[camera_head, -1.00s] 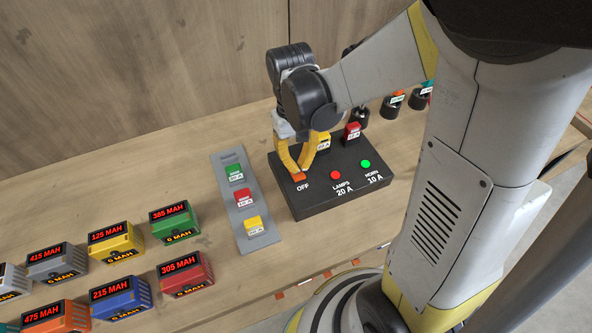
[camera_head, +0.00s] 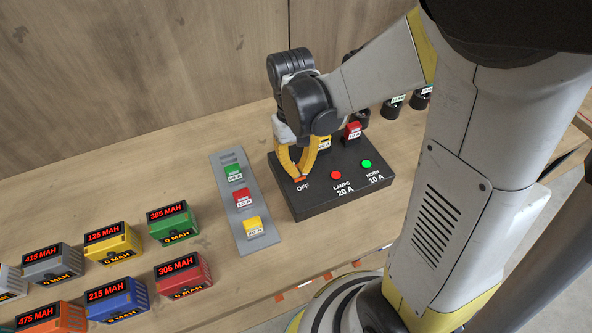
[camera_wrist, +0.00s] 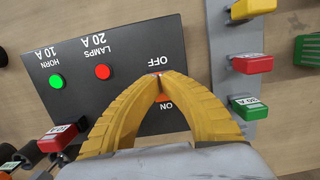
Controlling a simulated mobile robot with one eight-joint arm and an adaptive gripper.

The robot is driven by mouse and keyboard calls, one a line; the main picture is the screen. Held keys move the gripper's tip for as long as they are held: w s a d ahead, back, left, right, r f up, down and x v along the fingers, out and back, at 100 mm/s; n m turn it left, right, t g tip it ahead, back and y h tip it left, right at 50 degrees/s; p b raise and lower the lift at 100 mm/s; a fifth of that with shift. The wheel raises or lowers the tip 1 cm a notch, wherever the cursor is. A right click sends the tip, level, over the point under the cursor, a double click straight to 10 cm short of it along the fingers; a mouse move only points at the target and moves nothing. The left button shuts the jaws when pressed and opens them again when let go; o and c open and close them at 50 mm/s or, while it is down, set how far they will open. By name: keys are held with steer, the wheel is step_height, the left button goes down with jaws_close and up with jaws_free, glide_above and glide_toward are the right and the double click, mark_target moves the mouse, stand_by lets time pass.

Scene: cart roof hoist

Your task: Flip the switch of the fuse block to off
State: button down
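The black fuse block (camera_head: 330,190) stands on the bench with an orange rocker switch (camera_head: 300,180) beside its OFF label. In the wrist view the switch (camera_wrist: 166,106) shows an ON mark and is partly hidden by the fingers. My gripper (camera_head: 299,175) points down with its yellow fingertips together at the switch. In the wrist view the tips (camera_wrist: 160,77) meet over the switch's OFF-side end and seem to touch it; nothing shows held between them. The lamps indicator (camera_head: 336,175) is red and the horn indicator (camera_head: 366,163) is green.
A red fuse (camera_head: 352,132) and a yellow fuse (camera_head: 323,142) sit at the block's back edge. A grey strip (camera_head: 246,207) with green, red and yellow fuses lies left of the block. Several coloured battery packs stand farther left, and black round parts behind right.

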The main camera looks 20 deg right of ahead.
steer(key=shift+s+f+b, duration=0.15)
steer(key=shift+f+b, duration=0.45)
steer(key=shift+f, duration=0.15)
steer(key=shift+r, duration=0.1)
stand_by(0.4)
steer(key=shift+w+r+p, duration=0.2)
steer(key=shift+r+p, duration=0.7)
steer(key=shift+r, duration=0.25)
steer(key=shift+w+r+p, duration=0.15)
steer(key=shift+r+p, duration=0.75)
steer(key=shift+r, duration=0.25)
steer(key=shift+w+r+p, duration=0.2)
steer(key=shift+r+p, duration=0.7)
steer(key=shift+r, duration=0.25)
